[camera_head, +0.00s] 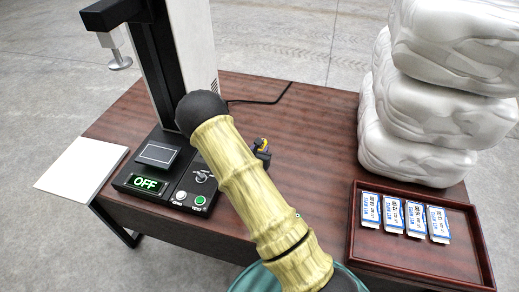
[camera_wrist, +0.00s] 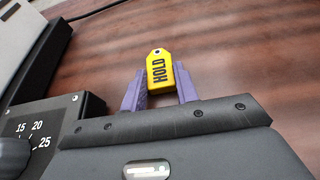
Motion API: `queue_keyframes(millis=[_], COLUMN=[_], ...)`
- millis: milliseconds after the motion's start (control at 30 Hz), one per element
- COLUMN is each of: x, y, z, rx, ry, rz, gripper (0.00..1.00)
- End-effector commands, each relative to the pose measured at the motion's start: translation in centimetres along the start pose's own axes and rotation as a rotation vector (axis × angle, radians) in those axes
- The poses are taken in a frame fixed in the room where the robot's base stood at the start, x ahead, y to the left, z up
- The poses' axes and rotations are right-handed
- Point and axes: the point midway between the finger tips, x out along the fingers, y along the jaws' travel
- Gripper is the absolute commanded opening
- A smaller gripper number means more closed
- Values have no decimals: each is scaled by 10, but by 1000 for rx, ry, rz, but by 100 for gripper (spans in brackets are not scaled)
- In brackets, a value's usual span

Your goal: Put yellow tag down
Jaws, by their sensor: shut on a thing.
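The yellow tag (camera_wrist: 159,68) with the word HOLD and a small hole at its tip sits between the two purple fingers of my gripper (camera_wrist: 159,84) in the wrist view. The fingers are shut on the tag's near part, and its holed end points away from the gripper. In the head view a small bit of the yellow tag (camera_head: 263,142) shows beside my gripper (camera_head: 262,150), over the brown table (camera_head: 307,130). My arm hides most of the gripper there. I cannot tell whether the tag touches the table.
Left of my gripper stands a test machine with an OFF display (camera_head: 145,183), a green button (camera_head: 200,200) and a dial (camera_wrist: 14,155). A tray (camera_head: 420,262) with several white-blue packets (camera_head: 393,215) and stacked white bundles (camera_head: 420,145) are on the right. Bare tabletop lies beyond the tag.

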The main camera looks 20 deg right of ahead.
Motion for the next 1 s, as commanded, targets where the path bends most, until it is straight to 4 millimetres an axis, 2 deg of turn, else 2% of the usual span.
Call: queue_keyframes(millis=[133, 167, 267, 667, 867, 1000], x=[1, 1, 1, -1, -27, -55], y=[0, 0, 0, -1, 0, 0], z=[-3, -3, -2, 2, 0, 0], rx=[0, 0, 0, 1, -1, 0], ry=[0, 0, 0, 0, 1, 1], rz=[0, 0, 0, -2, 1, 2], gripper=[8, 32, 52, 52, 52, 52])
